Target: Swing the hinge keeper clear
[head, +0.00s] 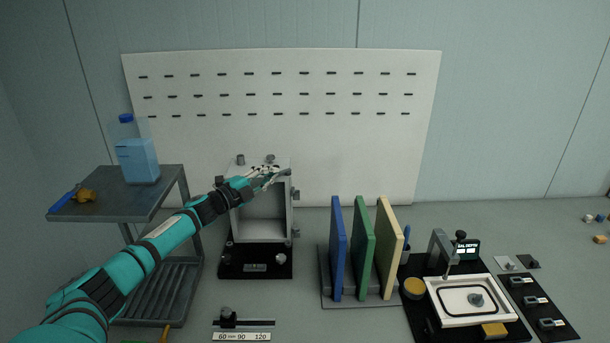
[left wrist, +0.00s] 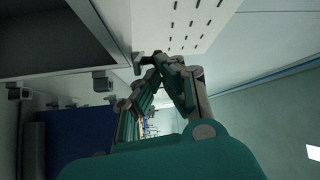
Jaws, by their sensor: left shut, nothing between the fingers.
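The panel fixture (head: 233,222) is a grey open-fronted box on a black base in the head view. Small grey fittings (head: 296,195) sit on its right edge, and knobs (head: 270,158) stand on its top. I cannot tell for sure which fitting is the hinge keeper. My left gripper (head: 282,174) is shut and empty at the box's upper right, covering part of its top edge. In the left wrist view the closed fingers (left wrist: 160,62) are close to a small dark-grey fitting (left wrist: 138,62) on the box edge; contact is unclear. My right gripper is not in view.
A grey cart (head: 120,200) with a blue-capped bottle (head: 138,160) stands at left, under my arm. Blue, green and cream panels (head: 363,250) stand in a rack to the right. A white perforated board (head: 280,85) is behind.

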